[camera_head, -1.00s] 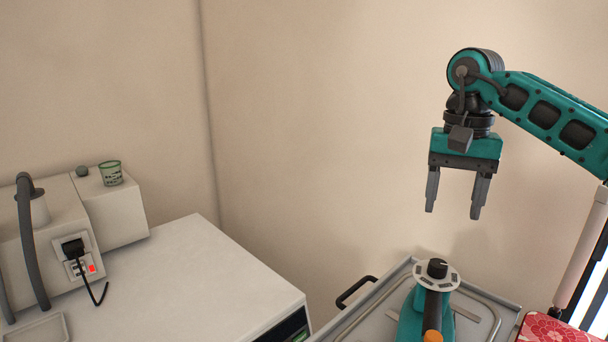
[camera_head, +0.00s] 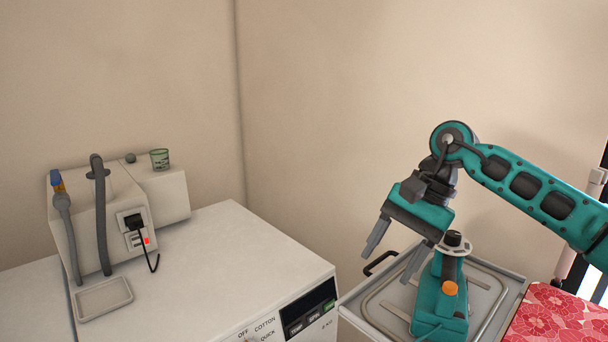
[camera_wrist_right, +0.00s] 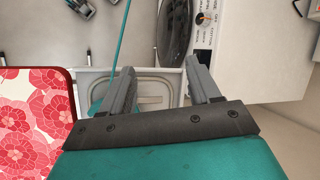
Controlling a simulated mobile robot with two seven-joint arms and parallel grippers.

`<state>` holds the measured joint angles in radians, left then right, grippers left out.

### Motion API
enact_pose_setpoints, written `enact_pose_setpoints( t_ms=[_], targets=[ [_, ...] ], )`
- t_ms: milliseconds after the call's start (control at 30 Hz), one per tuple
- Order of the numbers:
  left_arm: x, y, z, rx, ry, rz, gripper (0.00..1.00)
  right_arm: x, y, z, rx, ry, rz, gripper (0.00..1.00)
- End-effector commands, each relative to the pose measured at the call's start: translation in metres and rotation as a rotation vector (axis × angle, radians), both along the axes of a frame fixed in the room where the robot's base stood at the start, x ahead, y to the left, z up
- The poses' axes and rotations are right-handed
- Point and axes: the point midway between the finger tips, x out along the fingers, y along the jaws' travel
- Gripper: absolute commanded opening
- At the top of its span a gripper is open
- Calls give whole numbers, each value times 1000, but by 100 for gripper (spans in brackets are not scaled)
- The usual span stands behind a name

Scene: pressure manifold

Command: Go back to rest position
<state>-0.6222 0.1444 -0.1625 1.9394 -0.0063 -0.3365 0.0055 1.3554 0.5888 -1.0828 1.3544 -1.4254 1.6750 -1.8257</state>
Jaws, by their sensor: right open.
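My right gripper (camera_head: 394,250) is open and empty in the head view. It hangs tilted above the grey tray-topped cart, its fingers pointing down and to the left. In the right wrist view its two fingers (camera_wrist_right: 158,88) are spread apart with nothing between them. A teal device (camera_head: 437,308) with a black knob and an orange cap stands on the tray just right of the fingers in the head view. My left gripper is not in view.
A white machine with a control panel (camera_head: 308,316) fills the lower left. A manifold box (camera_head: 100,225) with hoses, a plug and a red light stands on it, with a green cup (camera_head: 159,159). A red floral surface (camera_head: 560,318) lies at the right.

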Motion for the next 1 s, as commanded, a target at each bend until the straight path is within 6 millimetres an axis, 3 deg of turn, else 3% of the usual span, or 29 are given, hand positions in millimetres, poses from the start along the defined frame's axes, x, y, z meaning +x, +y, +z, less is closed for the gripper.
enact_pose_setpoints(
  t_ms=[100, 200, 300, 433, 533, 667, 767, 900, 933, 1000],
  targets=[
    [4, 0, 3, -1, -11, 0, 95, -23, 57, -27, 227, 153, -94, 62],
    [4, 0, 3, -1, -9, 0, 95, -43, 101, -36, 435, 335, -216, 62],
    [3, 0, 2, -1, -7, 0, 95, -59, 134, -36, 630, 557, -361, 62],
    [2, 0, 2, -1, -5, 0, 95, -70, 158, -30, 856, 896, -569, 62],
    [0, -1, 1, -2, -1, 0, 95, -69, 162, -27, 1006, 1186, -742, 62],
    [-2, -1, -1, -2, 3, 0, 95, -60, 150, -36, 1169, 1596, -974, 62],
    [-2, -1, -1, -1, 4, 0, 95, -52, 130, -55, 1273, 1933, -1149, 62],
    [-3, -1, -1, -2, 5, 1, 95, -48, 91, -103, 1394, 2427, -1386, 62],
    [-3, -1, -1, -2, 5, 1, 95, -50, 82, -116, -1329, -2385, 1346, 62],
    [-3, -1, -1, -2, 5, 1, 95, -58, 59, -149, -1157, -2208, 1213, 62]
  ],
)
